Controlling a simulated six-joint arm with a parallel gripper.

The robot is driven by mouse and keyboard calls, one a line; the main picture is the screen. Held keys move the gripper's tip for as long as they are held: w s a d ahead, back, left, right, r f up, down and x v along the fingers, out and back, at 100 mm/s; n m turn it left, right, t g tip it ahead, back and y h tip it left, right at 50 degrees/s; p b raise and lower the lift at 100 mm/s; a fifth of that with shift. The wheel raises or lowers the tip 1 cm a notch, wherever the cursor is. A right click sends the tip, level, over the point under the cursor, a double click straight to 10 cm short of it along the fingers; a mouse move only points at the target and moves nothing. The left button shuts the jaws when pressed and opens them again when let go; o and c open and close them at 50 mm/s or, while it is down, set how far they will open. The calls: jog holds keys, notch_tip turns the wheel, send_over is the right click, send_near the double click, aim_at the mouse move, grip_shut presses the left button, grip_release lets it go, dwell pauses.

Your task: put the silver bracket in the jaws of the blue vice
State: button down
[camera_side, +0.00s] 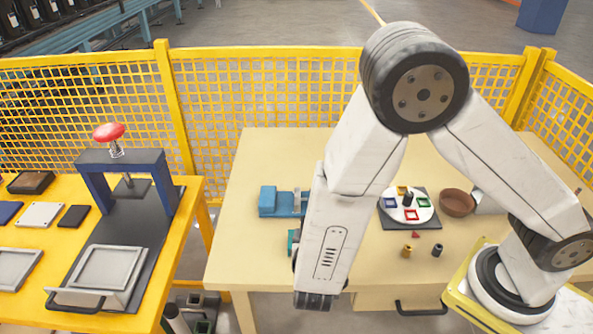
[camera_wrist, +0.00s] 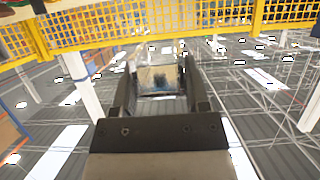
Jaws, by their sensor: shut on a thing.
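The blue vice (camera_side: 269,202) stands on the wooden table in the side view, left of my forearm, which hides its right part. My gripper (camera_wrist: 160,78) shows in the wrist view with its two dark fingers on either side of a pale, shiny piece (camera_wrist: 160,90), which looks like the silver bracket. It is shut on that piece. In the side view my arm hides both the gripper and the piece. The vice is not seen in the wrist view, so I cannot tell the distance between bracket and jaws.
A white disc with coloured squares (camera_side: 424,215) lies on a dark mat, beside a brown bowl (camera_side: 457,202). Small brass (camera_side: 407,251) and dark (camera_side: 437,250) pieces stand in front. A teal thing (camera_side: 291,243) shows beside my forearm. A press (camera_side: 125,180) stands left; yellow fencing (camera_side: 265,90) runs behind.

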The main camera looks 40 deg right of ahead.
jog(key=w+a+f, duration=0.2)
jog(key=w+f, duration=0.2)
jog(key=w, duration=0.4)
send_over(260, 252)
jog(key=s, duration=0.2)
jog(key=f, duration=0.4)
jog(key=shift+w+d, duration=0.1)
jog(key=shift+d, duration=0.15)
jog(key=shift+w+a+f, duration=0.1)
jog(key=shift+w+f, duration=0.25)
jog(key=shift+w+a+f, duration=0.1)
jog(key=shift+w+f, duration=0.4)
jog(key=shift+f, duration=1.45)
jog(key=shift+f, duration=0.15)
jog(key=shift+c, duration=0.4)
grip_release()
